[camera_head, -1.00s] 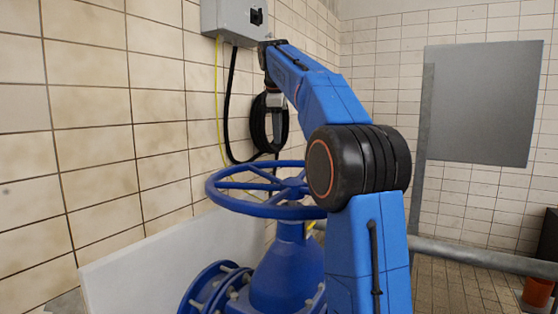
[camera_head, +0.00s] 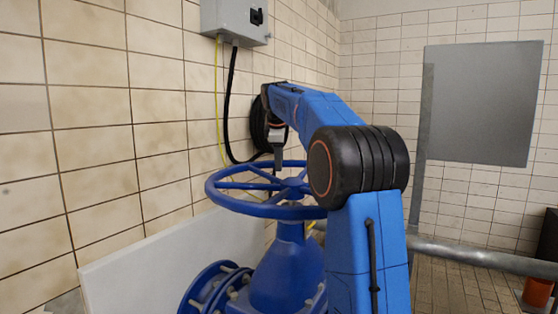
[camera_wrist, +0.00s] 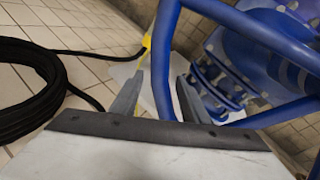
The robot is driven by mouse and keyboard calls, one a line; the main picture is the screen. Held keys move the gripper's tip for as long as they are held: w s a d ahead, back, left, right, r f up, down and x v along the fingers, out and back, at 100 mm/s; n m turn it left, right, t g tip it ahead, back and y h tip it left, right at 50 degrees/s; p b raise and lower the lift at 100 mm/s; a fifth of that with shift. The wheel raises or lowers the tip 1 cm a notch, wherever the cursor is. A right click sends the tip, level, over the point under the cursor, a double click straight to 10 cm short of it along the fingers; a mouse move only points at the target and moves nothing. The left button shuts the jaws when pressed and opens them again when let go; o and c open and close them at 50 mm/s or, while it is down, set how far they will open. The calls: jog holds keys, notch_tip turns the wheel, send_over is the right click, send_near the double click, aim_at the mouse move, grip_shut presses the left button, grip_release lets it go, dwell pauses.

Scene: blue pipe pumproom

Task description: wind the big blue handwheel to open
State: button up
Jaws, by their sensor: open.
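The big blue handwheel (camera_head: 252,209) lies roughly level on top of a blue valve body (camera_head: 289,275), left of my arm. My gripper (camera_head: 278,167) points down at the wheel's far rim. In the wrist view the rim (camera_wrist: 162,60) runs between the two grey fingers of my gripper (camera_wrist: 160,88). The fingers are spread apart, one on each side of the rim. I cannot tell whether either finger touches it. My arm hides the right part of the wheel in the head view.
A coiled black hose (camera_wrist: 30,95) hangs on the tiled wall just behind the wheel. A grey switch box (camera_head: 236,20) with cables is above it. A white panel (camera_head: 150,268) leans behind the valve. A grey rail (camera_head: 480,255) runs at right.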

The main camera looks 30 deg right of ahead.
grip_shut()
jog(key=shift+r, duration=0.1)
